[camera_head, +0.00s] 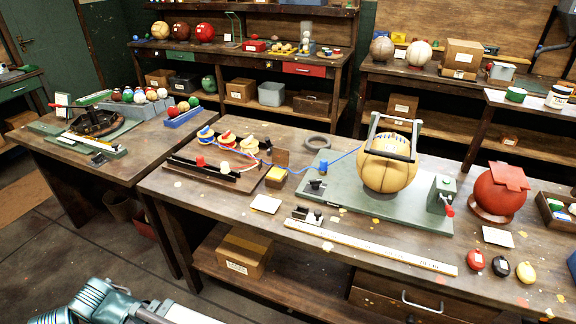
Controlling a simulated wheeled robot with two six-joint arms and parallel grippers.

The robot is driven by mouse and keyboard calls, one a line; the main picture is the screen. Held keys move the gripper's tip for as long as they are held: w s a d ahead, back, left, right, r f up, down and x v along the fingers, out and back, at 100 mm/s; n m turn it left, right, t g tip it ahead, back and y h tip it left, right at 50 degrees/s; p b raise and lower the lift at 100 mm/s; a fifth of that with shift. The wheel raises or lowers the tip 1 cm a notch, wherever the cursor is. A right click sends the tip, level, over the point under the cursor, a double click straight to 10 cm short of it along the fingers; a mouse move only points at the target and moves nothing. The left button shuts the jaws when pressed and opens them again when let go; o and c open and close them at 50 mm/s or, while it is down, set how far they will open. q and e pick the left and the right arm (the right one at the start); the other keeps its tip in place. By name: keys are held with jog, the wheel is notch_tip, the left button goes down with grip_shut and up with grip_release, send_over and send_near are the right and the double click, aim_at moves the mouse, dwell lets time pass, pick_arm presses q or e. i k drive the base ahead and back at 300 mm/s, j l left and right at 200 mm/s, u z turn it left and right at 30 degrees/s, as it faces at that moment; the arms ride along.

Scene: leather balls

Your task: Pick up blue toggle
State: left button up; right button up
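A small blue upright piece (323,168), which may be the blue toggle, stands at the left end of a grey-green base plate (345,196) on the front workbench. It is too small for me to make out its exact shape. A dark metal fitting (317,185) is just in front of it. Teal and metal parts of my own body show at the bottom left. Neither gripper can be made out in this view.
A blue cord (310,166) runs from the ball toward a rack of coloured spools (222,143). A long wooden ruler (370,246) lies in front of the plate. A red ball (497,194) stands to the right. Red, black and yellow pieces lie near the front edge.

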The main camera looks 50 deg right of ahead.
aim_at(323, 167)
jog(key=z, duration=1.45)
